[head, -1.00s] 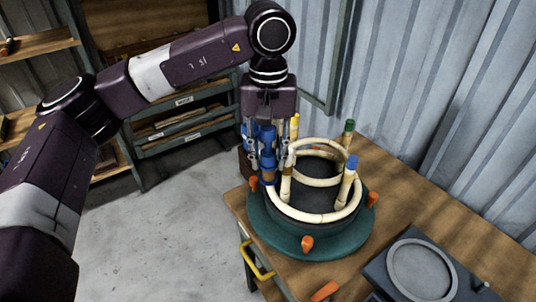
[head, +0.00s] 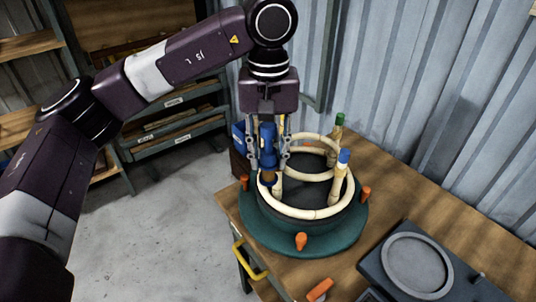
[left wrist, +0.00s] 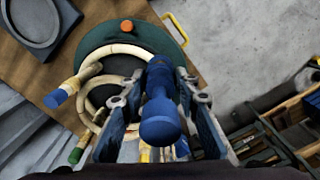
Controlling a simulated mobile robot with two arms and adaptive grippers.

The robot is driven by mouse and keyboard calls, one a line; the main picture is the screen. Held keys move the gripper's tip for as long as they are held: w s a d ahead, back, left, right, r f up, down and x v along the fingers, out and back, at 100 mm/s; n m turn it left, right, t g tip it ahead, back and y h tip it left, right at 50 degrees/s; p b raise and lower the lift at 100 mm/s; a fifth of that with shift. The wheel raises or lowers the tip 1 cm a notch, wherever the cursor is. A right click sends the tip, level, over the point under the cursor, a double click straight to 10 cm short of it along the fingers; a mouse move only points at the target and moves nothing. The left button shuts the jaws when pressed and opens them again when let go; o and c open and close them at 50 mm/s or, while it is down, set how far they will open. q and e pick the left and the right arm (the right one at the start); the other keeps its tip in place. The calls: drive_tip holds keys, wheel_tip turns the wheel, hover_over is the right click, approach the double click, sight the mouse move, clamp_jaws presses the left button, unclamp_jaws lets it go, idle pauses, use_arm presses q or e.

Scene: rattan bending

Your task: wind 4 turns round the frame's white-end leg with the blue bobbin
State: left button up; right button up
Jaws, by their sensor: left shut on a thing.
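The blue bobbin (head: 267,143) is upright in my left gripper (head: 267,165), which is shut on it. It also shows end-on in the left wrist view (left wrist: 160,105). The pale rattan frame (head: 305,212) stands on a round dark green base, with upright legs and rings. One pale leg (head: 278,186) stands close beside the bobbin, partly hidden by the gripper; I cannot make out its end colour. The blue-end leg (head: 341,178) and green-end leg (head: 338,128) stand to the right. I cannot count any turns of strand. My right gripper is not in view.
The green base (head: 300,240) has orange knobs (head: 301,241) around its rim and sits on a wooden bench (head: 430,205). A dark plate with a grey ring (head: 418,265) lies at right. A corrugated wall stands close behind; shelves stand at left.

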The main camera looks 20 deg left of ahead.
sight(268, 124)
use_arm(q)
wheel_tip(268, 124, up, 11)
drive_tip(key=p, duration=0.7)
drive_tip(key=shift+f, duration=0.15)
drive_tip(key=shift+f, duration=0.1)
